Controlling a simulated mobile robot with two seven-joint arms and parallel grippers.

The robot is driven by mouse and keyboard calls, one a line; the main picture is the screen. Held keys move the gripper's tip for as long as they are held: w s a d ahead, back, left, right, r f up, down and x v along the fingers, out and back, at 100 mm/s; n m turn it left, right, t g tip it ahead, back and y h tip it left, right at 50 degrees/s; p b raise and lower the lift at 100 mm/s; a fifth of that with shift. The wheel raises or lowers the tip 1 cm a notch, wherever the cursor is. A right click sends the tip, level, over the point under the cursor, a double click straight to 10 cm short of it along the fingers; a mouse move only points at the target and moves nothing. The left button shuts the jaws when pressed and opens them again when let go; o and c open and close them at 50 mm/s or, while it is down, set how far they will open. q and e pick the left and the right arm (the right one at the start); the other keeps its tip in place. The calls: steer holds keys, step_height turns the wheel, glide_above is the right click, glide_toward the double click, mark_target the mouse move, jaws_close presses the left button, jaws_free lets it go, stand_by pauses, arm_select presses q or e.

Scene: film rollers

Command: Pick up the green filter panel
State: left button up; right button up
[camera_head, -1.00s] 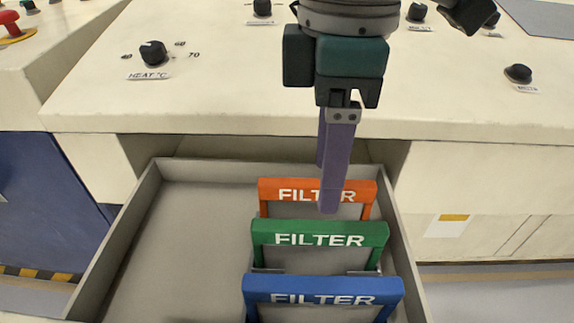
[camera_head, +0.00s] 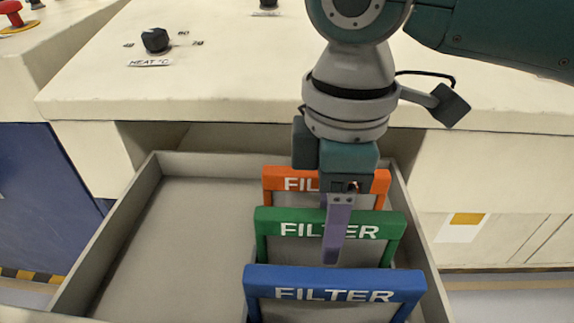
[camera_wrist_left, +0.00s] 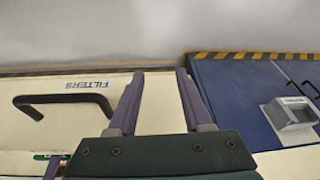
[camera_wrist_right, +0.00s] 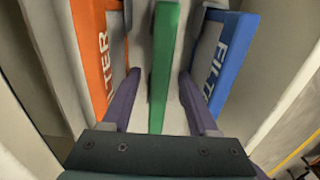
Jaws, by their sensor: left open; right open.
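The green filter panel (camera_head: 290,229) stands upright in the open drawer, between the orange filter panel (camera_head: 283,181) and the blue filter panel (camera_head: 290,283). My right gripper (camera_head: 335,258) points down over the green panel and hides part of its lettering. In the right wrist view, the top edge of the green panel (camera_wrist_right: 162,70) runs between the two open fingers (camera_wrist_right: 158,85), with a gap on each side. My left gripper (camera_wrist_left: 160,75) is open and empty in the left wrist view, near the drawer front with a black handle (camera_wrist_left: 66,102); it is out of the head view.
The drawer (camera_head: 142,200) has an empty left part. The pale machine top (camera_head: 230,85) with a heat knob (camera_head: 155,40) lies behind it. The orange and blue panels stand close on both sides of the right fingers.

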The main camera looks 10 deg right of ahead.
steer(key=shift+c, duration=0.2)
steer(key=shift+r, duration=0.1)
jaws_close()
stand_by(1.0)
